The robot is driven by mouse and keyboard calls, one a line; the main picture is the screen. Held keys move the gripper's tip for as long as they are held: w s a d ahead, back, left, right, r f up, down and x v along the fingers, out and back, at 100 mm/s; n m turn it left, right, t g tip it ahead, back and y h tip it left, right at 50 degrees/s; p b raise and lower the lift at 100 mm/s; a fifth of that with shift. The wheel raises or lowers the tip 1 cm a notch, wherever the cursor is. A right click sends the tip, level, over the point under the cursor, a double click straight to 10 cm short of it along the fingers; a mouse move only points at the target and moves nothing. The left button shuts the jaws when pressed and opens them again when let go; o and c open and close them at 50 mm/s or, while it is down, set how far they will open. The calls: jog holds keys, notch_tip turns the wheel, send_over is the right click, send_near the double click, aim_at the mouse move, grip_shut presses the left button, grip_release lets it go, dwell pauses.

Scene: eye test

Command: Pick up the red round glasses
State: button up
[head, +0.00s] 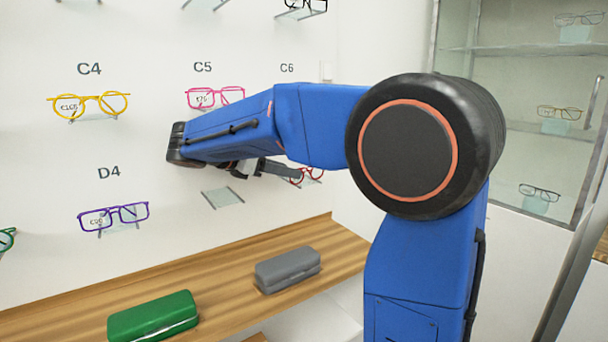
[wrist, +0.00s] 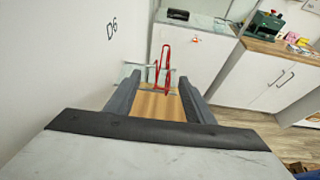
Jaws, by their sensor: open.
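The red glasses (head: 309,175) rest on a small clear wall shelf, partly hidden behind my gripper in the head view. In the wrist view the red glasses (wrist: 165,62) show nearly edge-on, just past and between my fingertips, by the label D6. My gripper (head: 284,170) lies close to the wall, pointing right toward them. In the wrist view my gripper (wrist: 158,82) is open, with nothing clearly between its pads. I cannot tell whether a fingertip touches the frame.
An empty wall shelf (head: 222,198) is left of my gripper. Pink glasses (head: 215,97), yellow glasses (head: 90,105) and purple glasses (head: 114,216) sit on other shelves. A wooden counter (head: 215,275) below carries a grey case (head: 287,269) and a green case (head: 152,318). A glass cabinet (head: 545,130) stands right.

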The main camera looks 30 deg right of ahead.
aim_at(294, 167)
jog(key=d, duration=0.5)
jog(key=shift+w+d+f, duration=0.1)
jog(key=shift+f, duration=0.3)
jog(key=shift+d+f, duration=0.2)
jog(key=shift+d, duration=0.25)
jog(key=shift+c, duration=0.2)
jog(key=c, duration=1.1)
